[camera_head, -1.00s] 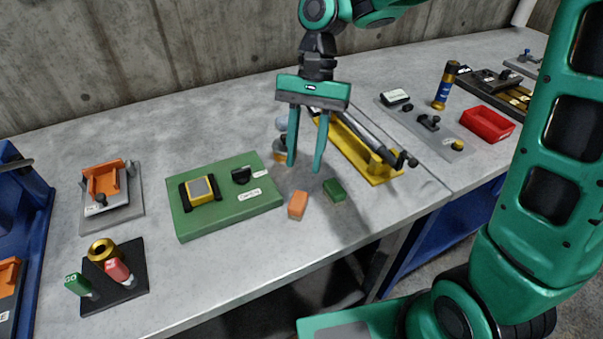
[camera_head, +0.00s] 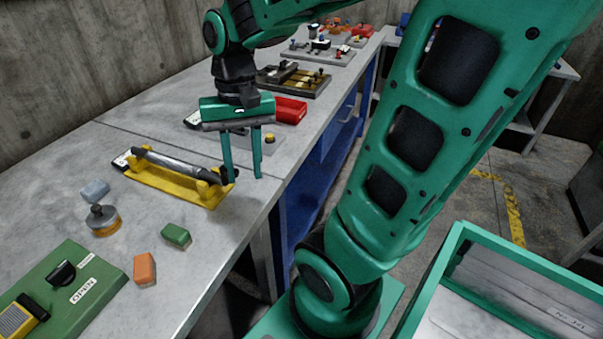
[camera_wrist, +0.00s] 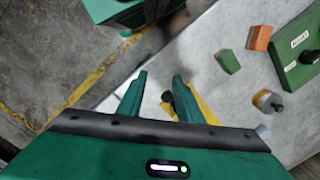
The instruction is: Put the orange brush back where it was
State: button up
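A round brush (camera_head: 103,219) with a dark knob and an orange lower rim stands on the grey bench, left of the yellow holder. It also shows at the right of the wrist view (camera_wrist: 268,100). My gripper (camera_head: 243,178) points down near the bench's front edge, beside the right end of the yellow holder. Its two fingers are apart, with nothing seen between them; the wrist view shows the same gap (camera_wrist: 158,88). The brush is well away from the fingers.
The yellow holder (camera_head: 165,187) carries a grey bar. An orange block (camera_head: 145,269), a green block (camera_head: 176,236) and a bluish block (camera_head: 95,190) lie around the brush. A green board (camera_head: 62,300) is at lower left. A red tray (camera_head: 290,110) is behind my gripper.

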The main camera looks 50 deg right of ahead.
jog(key=s+d+f, duration=0.2)
jog(key=s+d, duration=0.6)
jog(key=s, duration=0.2)
jog(key=shift+d+f+h, duration=0.2)
jog(key=shift+d+h, duration=0.05)
jog(key=shift+h, duration=0.15)
jog(key=shift+w, duration=0.15)
jog(key=shift+w+f, duration=0.25)
jog(key=shift+w, duration=0.2)
jog(key=shift+a, duration=0.1)
jog(key=shift+c, duration=0.4)
dwell(0.6)
